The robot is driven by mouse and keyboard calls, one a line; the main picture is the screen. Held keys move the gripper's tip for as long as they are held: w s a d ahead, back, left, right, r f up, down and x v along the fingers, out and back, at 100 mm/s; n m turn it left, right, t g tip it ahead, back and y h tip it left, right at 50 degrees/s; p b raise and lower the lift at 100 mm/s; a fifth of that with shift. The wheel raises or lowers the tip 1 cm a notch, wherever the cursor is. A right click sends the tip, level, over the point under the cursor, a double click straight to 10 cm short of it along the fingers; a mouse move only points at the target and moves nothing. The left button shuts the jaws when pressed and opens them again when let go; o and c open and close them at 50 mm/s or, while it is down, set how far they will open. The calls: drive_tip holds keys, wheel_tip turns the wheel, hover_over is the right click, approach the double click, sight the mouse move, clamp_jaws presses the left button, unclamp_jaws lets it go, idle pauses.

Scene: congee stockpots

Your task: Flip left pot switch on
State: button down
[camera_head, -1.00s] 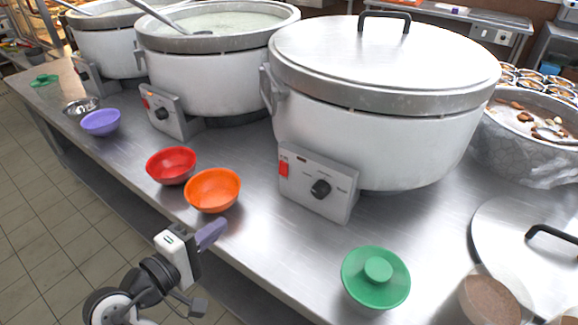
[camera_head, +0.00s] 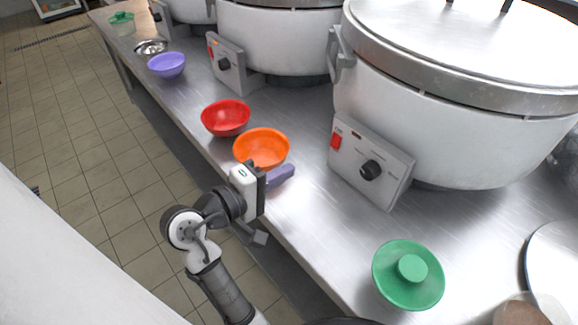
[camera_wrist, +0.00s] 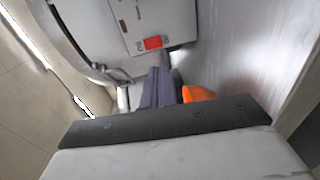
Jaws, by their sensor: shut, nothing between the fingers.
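Three white stockpots stand in a row on the steel counter. The leftmost pot (camera_head: 190,10) is cut off by the top edge of the head view, and its control box (camera_head: 162,20) is small, its switch setting unclear. The middle pot (camera_head: 275,42) has a control box (camera_head: 228,66) with a red switch and black knob. The nearest pot (camera_head: 440,130) has a control box (camera_head: 372,165) with a red switch (camera_head: 335,141). My gripper (camera_head: 285,176) is shut and empty, beside the orange bowl and left of the nearest box. In the wrist view a red switch (camera_wrist: 153,43) appears beyond the purple fingers.
An orange bowl (camera_head: 261,149), a red bowl (camera_head: 226,118) and a purple bowl (camera_head: 166,65) line the counter's front edge. A green lidded bowl (camera_head: 408,275) stands at the near right. Bare counter (camera_head: 310,215) lies between the gripper and the nearest control box.

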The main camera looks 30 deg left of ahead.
sight(333, 147)
drive_tip(key=p+x, duration=0.2)
drive_tip(key=x, duration=0.9)
drive_tip(key=shift+r, duration=0.1)
drive_tip(key=shift+w+d, duration=0.15)
drive_tip(key=shift+w, duration=0.2)
drive_tip(key=shift+w+d+f+b, duration=0.1)
drive_tip(key=shift+f+b, duration=0.25)
drive_tip(key=shift+r+t, duration=0.15)
drive_tip(key=shift+t, duration=0.15)
drive_tip(key=shift+w, duration=0.1)
